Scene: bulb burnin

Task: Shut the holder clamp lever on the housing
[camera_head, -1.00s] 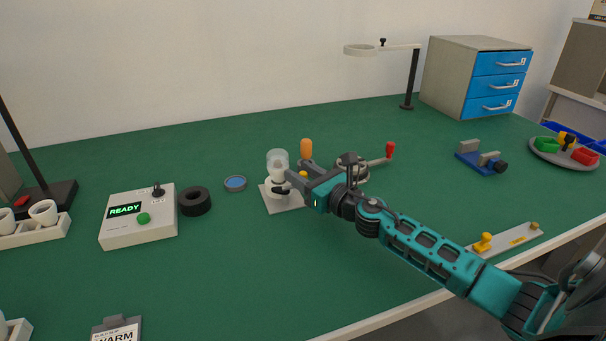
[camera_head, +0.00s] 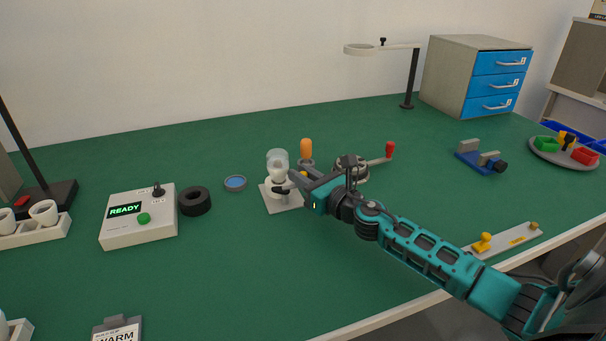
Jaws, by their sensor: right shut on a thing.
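The housing (camera_head: 277,181) is a small white holder with a clear glass cup (camera_head: 277,158) upright on top, standing on a light grey base plate (camera_head: 287,205). My right gripper (camera_head: 287,183) reaches in from the right and is at the housing's right side. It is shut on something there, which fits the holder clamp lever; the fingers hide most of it. A small yellow bit shows beside the fingers. The lever's exact angle cannot be told. My left gripper is not in view.
An orange-handled tool (camera_head: 306,150) stands just behind the gripper. A round fixture with a red-handled arm (camera_head: 390,150) is behind my wrist. A blue disc (camera_head: 235,184), a black ring (camera_head: 195,201) and a READY box (camera_head: 140,228) are to the left. The front middle of the green table is clear.

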